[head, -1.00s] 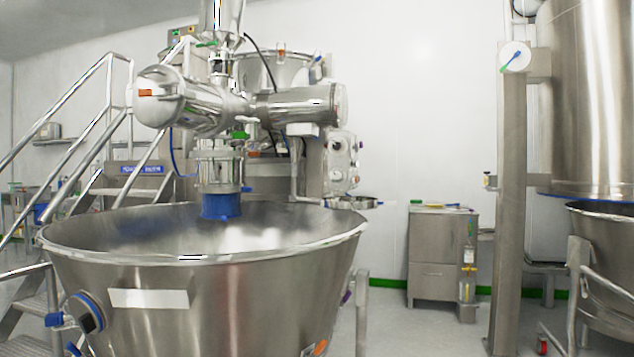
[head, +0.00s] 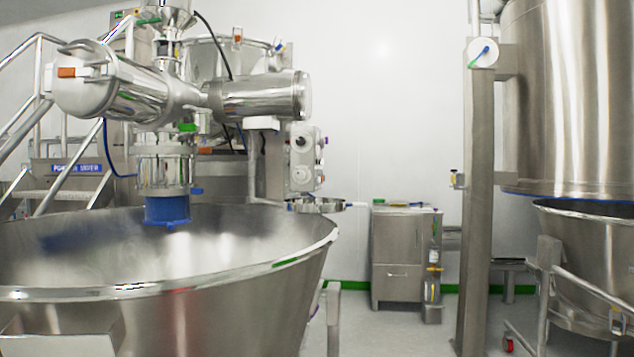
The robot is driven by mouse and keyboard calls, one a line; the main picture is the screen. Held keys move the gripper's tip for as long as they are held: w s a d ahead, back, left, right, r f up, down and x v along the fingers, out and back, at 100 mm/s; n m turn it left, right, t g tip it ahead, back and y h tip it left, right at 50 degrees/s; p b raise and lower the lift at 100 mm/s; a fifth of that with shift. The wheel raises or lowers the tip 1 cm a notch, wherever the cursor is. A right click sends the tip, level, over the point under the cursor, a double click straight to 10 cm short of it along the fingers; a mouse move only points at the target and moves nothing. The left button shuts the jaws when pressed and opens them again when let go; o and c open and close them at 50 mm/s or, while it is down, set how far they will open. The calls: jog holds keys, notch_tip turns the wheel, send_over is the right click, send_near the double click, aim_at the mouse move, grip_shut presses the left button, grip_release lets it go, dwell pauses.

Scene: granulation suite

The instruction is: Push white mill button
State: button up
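The mill (head: 165,95), a shiny steel machine with horizontal cylinders, stands at the left above a large steel bowl. A pale control box (head: 304,157) with several round fittings, one of them dark, is fixed at the mill's right side. I cannot make out which fitting, if any, is the white button; they are too small to tell. My gripper is not in the picture.
The large steel bowl (head: 230,290) fills the lower left and stands between me and the mill. A steel cabinet (head: 402,255) stands by the back wall. A steel post (head: 478,200) and a second bowl (head: 590,260) are at the right. Floor shows between bowl and post.

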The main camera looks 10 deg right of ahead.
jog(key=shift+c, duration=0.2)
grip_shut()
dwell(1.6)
